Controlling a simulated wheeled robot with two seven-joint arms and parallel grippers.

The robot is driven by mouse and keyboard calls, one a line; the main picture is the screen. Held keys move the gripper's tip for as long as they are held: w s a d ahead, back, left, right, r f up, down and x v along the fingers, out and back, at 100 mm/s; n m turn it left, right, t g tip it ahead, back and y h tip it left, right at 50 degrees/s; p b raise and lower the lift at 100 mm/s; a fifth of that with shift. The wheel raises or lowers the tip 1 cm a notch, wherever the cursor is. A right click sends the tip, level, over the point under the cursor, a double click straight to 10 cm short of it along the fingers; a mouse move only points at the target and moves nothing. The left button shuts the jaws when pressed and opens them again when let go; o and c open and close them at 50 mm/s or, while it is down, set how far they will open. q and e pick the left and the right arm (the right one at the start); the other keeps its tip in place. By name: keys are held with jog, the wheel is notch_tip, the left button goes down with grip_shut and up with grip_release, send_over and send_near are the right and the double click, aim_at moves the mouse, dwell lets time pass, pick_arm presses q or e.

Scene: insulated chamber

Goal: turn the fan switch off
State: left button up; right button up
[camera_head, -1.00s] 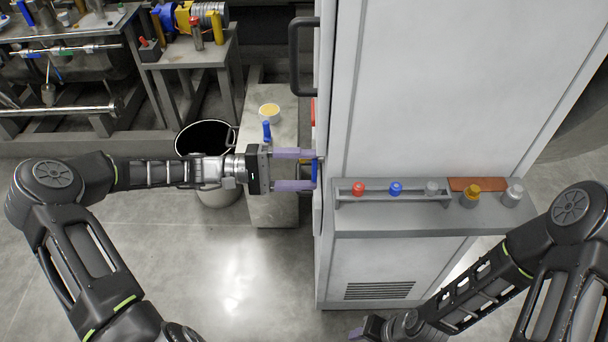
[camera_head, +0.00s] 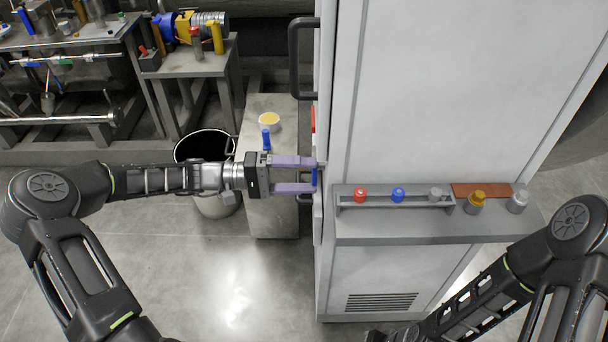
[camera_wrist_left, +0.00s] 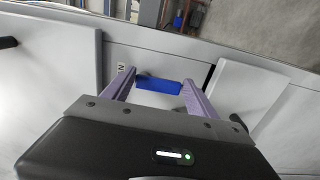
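A blue bar-shaped handle, which looks like the fan switch, shows at the left edge of the white chamber (camera_head: 440,90) in the head view. In the left wrist view the blue switch (camera_wrist_left: 160,85) lies crosswise between my two purple fingertips. My left gripper (camera_head: 314,175) reaches the chamber's side with its fingers apart, one on each side of the blue switch; it also shows in the left wrist view (camera_wrist_left: 158,77). I see gaps beside the fingers, so it is not clamped. My right gripper is largely cut off at the bottom edge of the head view.
A shelf (camera_head: 430,230) on the chamber front carries red, blue, grey and gold-topped items. A black door handle (camera_head: 296,60) sticks out above my left gripper. A grey block (camera_head: 270,215) with a yellow-topped cup (camera_head: 269,121) and a bucket (camera_head: 217,206) stand behind my left forearm.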

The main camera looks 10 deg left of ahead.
pick_arm(q)
jog(key=o, duration=0.4)
jog(key=v, duration=0.8)
jog(key=shift+b, duration=0.35)
jog(key=shift+d, duration=0.1)
